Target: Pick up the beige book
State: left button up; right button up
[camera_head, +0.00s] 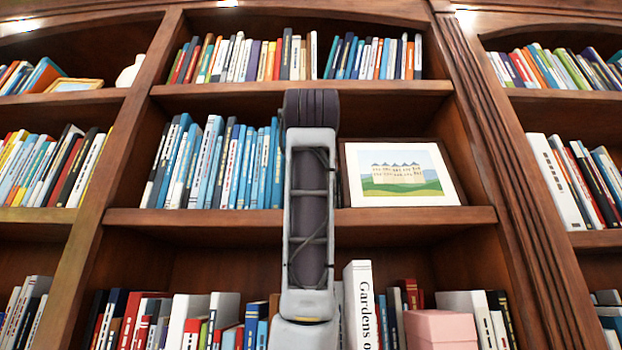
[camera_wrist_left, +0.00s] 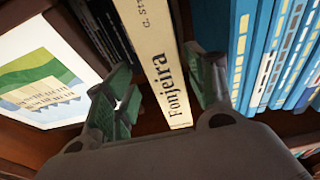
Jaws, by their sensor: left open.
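The beige book (camera_wrist_left: 165,62), with "Fonjeira" on its spine, stands on a shelf in the left wrist view, beside a row of blue books (camera_wrist_left: 275,50). My left gripper (camera_wrist_left: 165,85) is open, with one green-padded finger on each side of the spine. Gaps show between the fingers and the book; whether either touches it I cannot tell. In the head view my own arm stands upright at the centre and hides the beige book and the left gripper. My right gripper is in neither view.
A framed castle picture (camera_head: 402,174) leans on the middle shelf, right of my arm; it also shows in the left wrist view (camera_wrist_left: 45,75). Blue books (camera_head: 232,165) fill the shelf left of the arm. A pink box (camera_head: 440,330) and mixed books stand on the shelf below.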

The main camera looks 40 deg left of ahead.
pick_arm(q)
jog(key=shift+x, duration=1)
jog(key=p+x, duration=0.3)
jog(key=x, duration=0.2)
jog(key=shift+s+a, duration=0.1)
jog(key=shift+a, duration=0.25)
jog(key=shift+c, duration=0.2)
